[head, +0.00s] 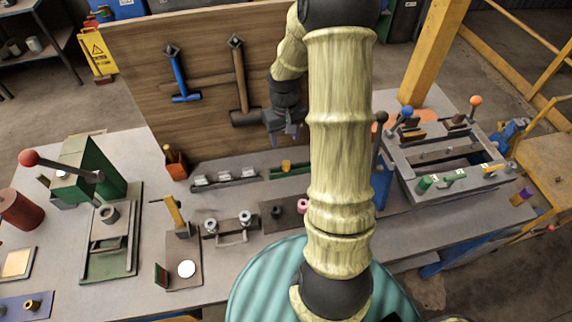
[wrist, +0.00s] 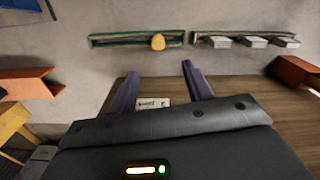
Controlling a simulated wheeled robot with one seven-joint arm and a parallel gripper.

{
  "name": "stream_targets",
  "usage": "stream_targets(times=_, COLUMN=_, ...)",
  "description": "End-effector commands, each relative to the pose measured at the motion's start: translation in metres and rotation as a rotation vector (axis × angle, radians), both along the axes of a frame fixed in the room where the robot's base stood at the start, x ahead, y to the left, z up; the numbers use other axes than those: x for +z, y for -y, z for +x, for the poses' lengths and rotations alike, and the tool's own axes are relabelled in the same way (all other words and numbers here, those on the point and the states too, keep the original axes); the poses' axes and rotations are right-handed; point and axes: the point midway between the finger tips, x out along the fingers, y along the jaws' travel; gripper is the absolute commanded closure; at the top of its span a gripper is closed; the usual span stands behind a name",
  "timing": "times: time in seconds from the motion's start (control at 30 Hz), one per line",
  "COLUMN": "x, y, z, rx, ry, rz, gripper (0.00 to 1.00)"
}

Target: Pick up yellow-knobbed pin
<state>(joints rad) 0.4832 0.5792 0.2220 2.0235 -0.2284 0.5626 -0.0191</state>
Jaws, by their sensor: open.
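The yellow-knobbed pin (head: 286,165) stands in a green rack (head: 305,169) on the grey table, in front of the wooden tool board. In the wrist view the yellow knob (wrist: 158,41) sits near the right part of the green rack (wrist: 112,41). My gripper (wrist: 160,70) is open, its two purple fingers apart, with nothing between them. In the wrist view the knob lies beyond the fingertips, roughly in line with the gap. In the head view my gripper (head: 286,137) hangs above and behind the rack, near the board. The pin's shaft is hidden.
A rack of grey blocks (head: 225,178) stands beside the green rack. An orange holder (head: 176,163) is further left. Hammers hang on the wooden board (head: 140,90) close to my gripper. A fixture with ball-ended levers (head: 440,150) stands at right.

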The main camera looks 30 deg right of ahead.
Motion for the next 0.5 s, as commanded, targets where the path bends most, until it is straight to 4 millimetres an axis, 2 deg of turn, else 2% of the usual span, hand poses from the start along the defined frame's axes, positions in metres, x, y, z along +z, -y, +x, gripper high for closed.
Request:
stream_targets(times=0.3, x=-0.05, y=-0.001, z=-0.001, rx=0.001, ry=-0.004, rz=0.002, gripper=0.5)
stream_targets(times=0.5, x=-0.073, y=0.0, z=-0.001, rx=0.001, ry=-0.002, rz=0.0, gripper=0.5)
